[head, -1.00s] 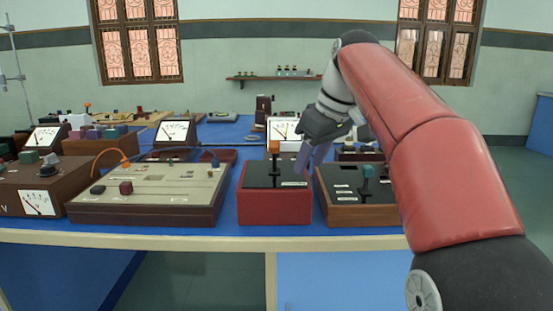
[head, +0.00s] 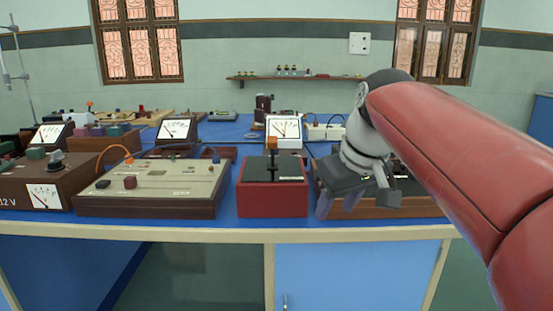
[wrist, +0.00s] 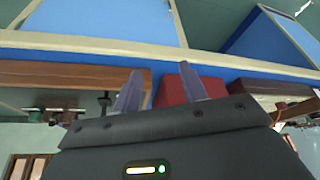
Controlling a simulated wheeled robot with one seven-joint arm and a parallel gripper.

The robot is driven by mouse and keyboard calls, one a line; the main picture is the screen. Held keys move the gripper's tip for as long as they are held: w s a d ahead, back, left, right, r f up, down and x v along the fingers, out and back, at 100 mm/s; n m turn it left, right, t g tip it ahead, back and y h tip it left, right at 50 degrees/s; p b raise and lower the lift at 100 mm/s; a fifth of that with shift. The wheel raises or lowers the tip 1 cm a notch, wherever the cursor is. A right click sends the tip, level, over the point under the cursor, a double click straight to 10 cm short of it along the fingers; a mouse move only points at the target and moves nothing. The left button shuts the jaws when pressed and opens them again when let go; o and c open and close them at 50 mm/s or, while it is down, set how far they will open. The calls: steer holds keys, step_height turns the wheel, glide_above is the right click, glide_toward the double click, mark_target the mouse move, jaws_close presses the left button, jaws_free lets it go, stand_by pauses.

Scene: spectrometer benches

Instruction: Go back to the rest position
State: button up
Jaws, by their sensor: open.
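My gripper (head: 336,205) is open and empty in front of the wooden box (head: 420,208) at the right of the bench, and it hides much of that box. In the wrist view my gripper (wrist: 162,92) shows its two grey fingers apart, with nothing between them. The red box also shows behind the right finger in the wrist view (wrist: 170,92).
A beige circuit panel (head: 150,185) and a wooden 12 V meter box (head: 70,185) sit on the left of the blue bench (head: 228,205). White dial meters (head: 284,130) stand behind. The floor in front of the bench (head: 200,275) is clear.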

steer(key=s+d+f+m+h, duration=0.1)
steer(key=s+d+f+m, duration=0.1)
steer(key=s+f, duration=0.6)
steer(key=s+d+f+m+t+h, duration=0.1)
steer(key=s+d+f+m, duration=0.2)
steer(key=s+f, duration=0.5)
step_height(320, 180, down, 2)
steer(key=shift+s+f, duration=0.1)
steer(key=shift+s, duration=0.15)
